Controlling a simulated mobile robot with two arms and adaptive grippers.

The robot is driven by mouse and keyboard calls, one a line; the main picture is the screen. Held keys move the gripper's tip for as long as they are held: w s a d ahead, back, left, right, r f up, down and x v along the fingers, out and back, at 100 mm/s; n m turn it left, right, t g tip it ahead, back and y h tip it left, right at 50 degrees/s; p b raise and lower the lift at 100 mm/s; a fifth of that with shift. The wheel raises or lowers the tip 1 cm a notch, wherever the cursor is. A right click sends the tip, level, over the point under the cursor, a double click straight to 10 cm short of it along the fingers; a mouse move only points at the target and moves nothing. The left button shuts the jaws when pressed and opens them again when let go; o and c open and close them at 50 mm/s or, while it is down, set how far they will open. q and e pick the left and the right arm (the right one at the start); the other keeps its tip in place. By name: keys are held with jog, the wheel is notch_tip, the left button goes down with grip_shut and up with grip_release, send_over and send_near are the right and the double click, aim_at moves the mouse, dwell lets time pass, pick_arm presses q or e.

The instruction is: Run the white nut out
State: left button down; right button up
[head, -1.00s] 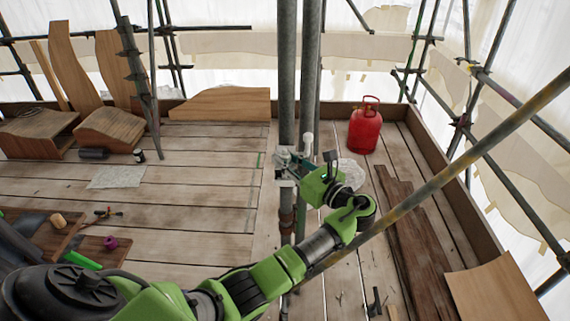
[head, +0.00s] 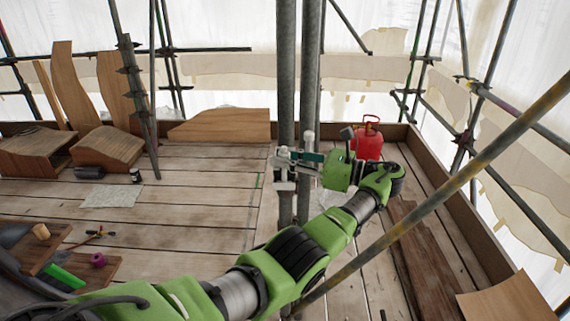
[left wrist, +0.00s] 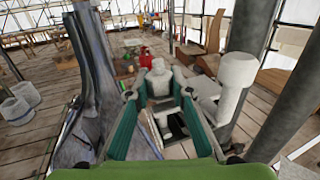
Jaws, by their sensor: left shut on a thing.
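My left gripper (head: 292,158) reaches in from the right side of the two upright grey poles, at a whitish clamp fitting (head: 285,186) on them. In the left wrist view its teal fingers (left wrist: 158,88) are shut on a white nut (left wrist: 158,73), which sits between the tips. A white bolt with a rounded head (left wrist: 236,75) stands just right of the fingers; a white upright end also shows at the fitting in the head view (head: 309,138). The thread behind the nut is hidden. My right gripper is not in view.
A rusty diagonal pole (head: 440,195) crosses the right side. Curved wooden pieces (head: 108,147) stand at the back left. Tools lie at the lower left (head: 98,234). The plank floor (head: 200,185) in the middle is mostly clear.

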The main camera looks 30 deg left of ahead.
aim_at(284, 147)
pick_arm(q)
jog(key=shift+r, duration=0.2)
jog(key=c, duration=2)
grip_release()
jog(key=shift+o, duration=1.2)
jog(key=shift+a+f, duration=0.1)
notch_tip(284, 147, up, 10)
